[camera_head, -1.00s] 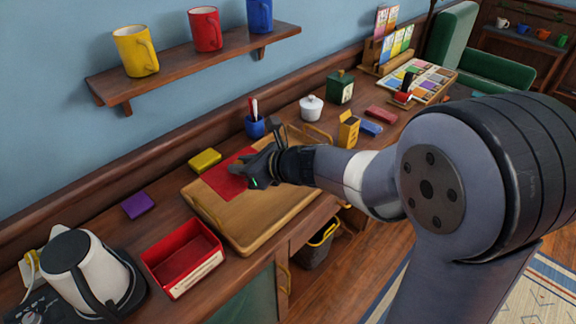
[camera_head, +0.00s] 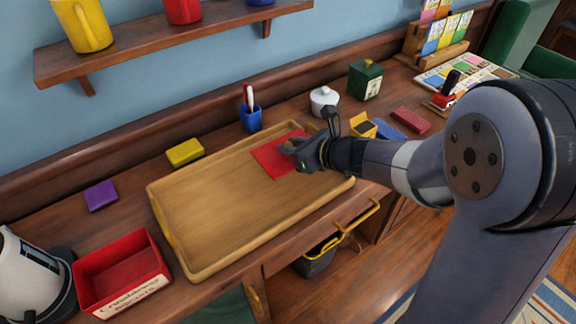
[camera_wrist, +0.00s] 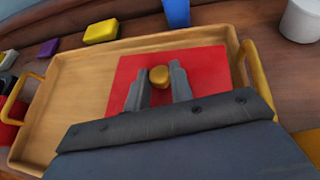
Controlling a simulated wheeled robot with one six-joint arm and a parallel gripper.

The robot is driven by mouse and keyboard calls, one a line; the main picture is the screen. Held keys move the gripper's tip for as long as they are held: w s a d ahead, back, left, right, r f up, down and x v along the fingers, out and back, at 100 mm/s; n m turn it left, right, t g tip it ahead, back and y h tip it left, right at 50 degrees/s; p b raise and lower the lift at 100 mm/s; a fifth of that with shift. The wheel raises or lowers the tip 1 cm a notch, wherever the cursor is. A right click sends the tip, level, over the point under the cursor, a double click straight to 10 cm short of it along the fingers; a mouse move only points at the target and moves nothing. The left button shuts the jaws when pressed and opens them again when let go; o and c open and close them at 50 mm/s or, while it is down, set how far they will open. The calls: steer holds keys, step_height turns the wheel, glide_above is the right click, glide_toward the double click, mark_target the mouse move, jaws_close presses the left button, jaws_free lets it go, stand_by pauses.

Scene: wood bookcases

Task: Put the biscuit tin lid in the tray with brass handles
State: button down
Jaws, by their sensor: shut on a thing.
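The biscuit tin lid is a flat red square (camera_head: 270,158) with a round brass knob (camera_wrist: 159,77). My gripper (camera_wrist: 159,83) is shut on the knob, one grey finger on each side. The lid is over the right end of the wooden tray (camera_head: 185,258), inside its outline near the back rim. I cannot tell whether it touches the tray floor. The tray's brass handle shows at the right in the wrist view (camera_wrist: 258,72). My gripper and wrist hide part of the lid and of the tray's right end.
The open red biscuit tin (camera_head: 122,272) stands left of the tray, near a kettle (camera_head: 30,280). A yellow block (camera_head: 185,152), blue pen cup (camera_head: 251,118) and white pot (camera_head: 323,101) stand behind. A yellow box (camera_head: 362,126) is to the right. The tray's middle and left are bare.

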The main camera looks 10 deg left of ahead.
steer(key=shift+f+b, duration=0.55)
steer(key=shift+f, duration=1.85)
steer(key=shift+f, duration=0.15)
steer(key=c, duration=1.2)
jaws_free()
steer(key=shift+c, duration=0.2)
steer(key=shift+r, duration=0.2)
steer(key=p+v, duration=0.1)
steer(key=v, duration=1.1)
steer(key=shift+f, duration=0.1)
